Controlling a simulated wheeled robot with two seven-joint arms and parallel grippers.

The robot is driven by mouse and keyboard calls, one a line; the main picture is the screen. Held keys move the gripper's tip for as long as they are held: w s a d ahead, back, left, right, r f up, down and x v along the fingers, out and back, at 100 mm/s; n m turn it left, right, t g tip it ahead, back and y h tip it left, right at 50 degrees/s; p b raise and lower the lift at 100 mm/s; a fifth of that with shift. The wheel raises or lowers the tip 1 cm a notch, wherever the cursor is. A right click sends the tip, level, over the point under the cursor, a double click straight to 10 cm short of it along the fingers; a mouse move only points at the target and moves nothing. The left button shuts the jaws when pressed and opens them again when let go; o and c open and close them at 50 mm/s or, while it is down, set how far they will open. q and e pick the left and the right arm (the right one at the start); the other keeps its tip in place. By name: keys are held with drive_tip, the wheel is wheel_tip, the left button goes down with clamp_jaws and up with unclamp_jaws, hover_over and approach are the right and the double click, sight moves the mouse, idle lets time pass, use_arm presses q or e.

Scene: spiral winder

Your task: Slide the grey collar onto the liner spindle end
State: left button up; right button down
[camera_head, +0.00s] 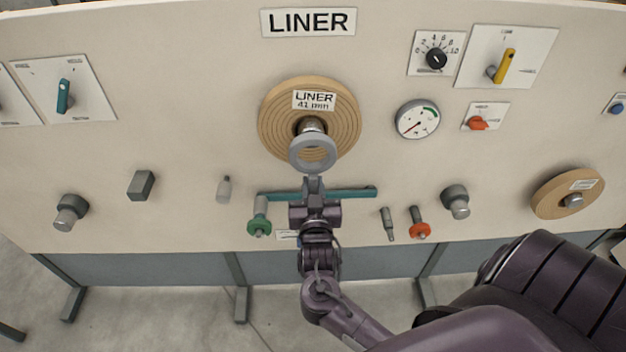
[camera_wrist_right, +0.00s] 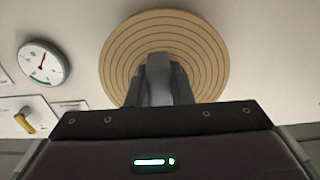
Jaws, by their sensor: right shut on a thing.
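The grey collar (camera_head: 296,153) is a ring held upright by its lower rim in my right gripper (camera_head: 313,184), which is shut on it. The liner spindle end (camera_head: 312,126) is a short metal stub at the centre of the tan liner roll (camera_head: 279,122), marked "LINER 41 mm". The collar's upper rim overlaps the lower part of the stub in the head view; its hole shows below the stub, and I cannot tell the depth gap. In the right wrist view the gripper fingers (camera_wrist_right: 158,78) stand before the roll (camera_wrist_right: 205,52) and hide the spindle and collar. My left gripper is out of view.
A teal bar (camera_head: 356,192) crosses the panel behind my right gripper. A green-ended peg (camera_head: 259,228), an orange-ended peg (camera_head: 419,230) and grey knobs line the lower panel. A gauge (camera_head: 417,119) is right of the roll. A second roll (camera_head: 552,199) is far right.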

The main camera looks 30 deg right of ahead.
drive_tip(key=shift+b+x, duration=1.9)
drive_tip(key=shift+x, duration=2.15)
drive_tip(key=shift+w+d+f, duration=0.1)
drive_tip(key=shift+w+f, duration=0.05)
drive_tip(key=shift+w, duration=0.05)
drive_tip(key=c, duration=0.7)
unclamp_jaws()
drive_tip(key=shift+f, duration=0.1)
drive_tip(key=shift+s, duration=0.1)
drive_tip(key=p, duration=0.4)
approach(311, 154)
drive_tip(key=shift+s+a, duration=0.3)
drive_tip(key=shift+s, duration=0.3)
